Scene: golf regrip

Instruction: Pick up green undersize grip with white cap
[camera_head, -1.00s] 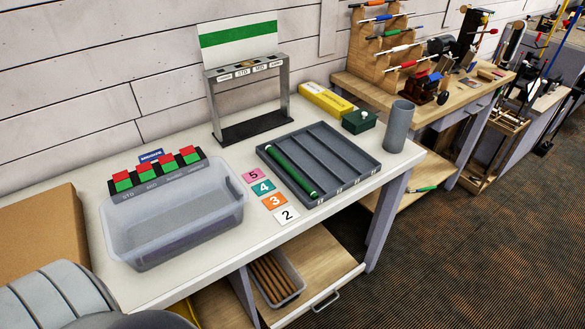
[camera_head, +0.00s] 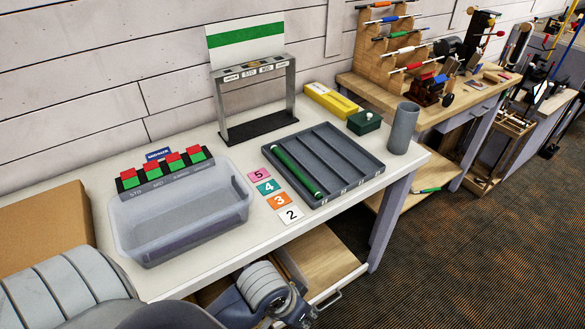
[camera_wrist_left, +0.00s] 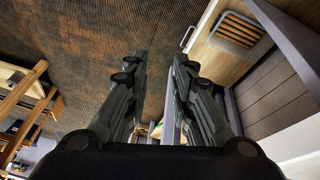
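A dark green grip (camera_head: 297,173) lies in the left channel of the grey divided tray (camera_head: 368,165) on the white table. Another slim green item (camera_head: 430,189), with a pale part, lies on the lower wooden shelf at the right; it is too small to tell its cap. My left gripper (camera_head: 296,312) is low at the bottom of the head view, in front of the table and below its top, well away from both. In the left wrist view its two fingers (camera_wrist_left: 160,62) stand apart with nothing between the tips. My right gripper is not in view.
A clear bin (camera_head: 180,225) stands at the table's left, with numbered cards (camera_head: 279,200) beside the tray. A grey cylinder (camera_head: 403,128) and green box (camera_head: 364,122) stand at the right. The wrist view shows a bin of brown sticks (camera_wrist_left: 238,30) in the open drawer.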

